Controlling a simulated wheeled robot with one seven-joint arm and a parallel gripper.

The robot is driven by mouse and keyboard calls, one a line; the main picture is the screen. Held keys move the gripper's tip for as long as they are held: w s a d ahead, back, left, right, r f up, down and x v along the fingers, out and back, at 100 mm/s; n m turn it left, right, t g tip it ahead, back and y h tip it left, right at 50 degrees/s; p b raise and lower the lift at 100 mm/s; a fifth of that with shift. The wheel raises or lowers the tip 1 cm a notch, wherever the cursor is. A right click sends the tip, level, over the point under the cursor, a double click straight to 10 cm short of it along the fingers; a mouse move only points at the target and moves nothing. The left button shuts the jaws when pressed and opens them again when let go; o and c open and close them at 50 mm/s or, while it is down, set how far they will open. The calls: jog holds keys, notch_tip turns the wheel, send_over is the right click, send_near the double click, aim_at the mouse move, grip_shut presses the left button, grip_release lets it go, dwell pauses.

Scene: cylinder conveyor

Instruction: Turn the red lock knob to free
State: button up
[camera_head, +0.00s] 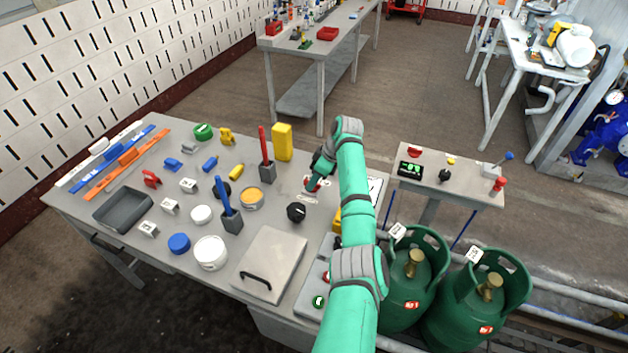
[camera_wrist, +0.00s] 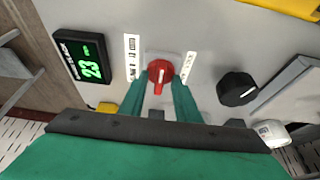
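The red lock knob (camera_wrist: 160,73) has a white pointer line, nearly upright and leaning slightly right in the wrist view. It sits on a light square plate between two white printed labels, too small to read. My gripper (camera_wrist: 161,90) has its two teal fingers apart, one on each side of the knob, with the tips close to it. I cannot tell whether they touch it. In the head view my gripper (camera_head: 315,184) is low over the table's right part, and my arm hides much of the spot.
A black dial (camera_wrist: 237,90) is right of the red knob and a green-lit display (camera_wrist: 82,56) is left in the wrist view. The head view shows a crowded table with a black knob (camera_head: 296,212), a yellow block (camera_head: 282,142) and a lidded box (camera_head: 270,265). Green gas cylinders (camera_head: 490,300) stand right.

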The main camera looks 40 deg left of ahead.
grip_shut()
jog(key=m+t, duration=0.1)
jog(key=m, duration=0.3)
jog(key=m+t, duration=0.1)
jog(key=m, duration=0.1)
jog(key=shift+s+m+t, duration=0.25)
jog(key=shift+m+t, duration=0.05)
jog(key=shift+m, duration=0.1)
jog(key=m, duration=0.2)
jog(key=m+t+h, duration=0.1)
jog(key=m, duration=0.2)
jog(key=shift+s+a+t, duration=0.15)
jog(key=shift+t, duration=0.15)
jog(key=m+h, duration=0.1)
jog(key=m, duration=0.2)
jog(key=m+t+h, duration=0.1)
jog(key=m, duration=0.2)
jog(key=shift+a, duration=0.1)
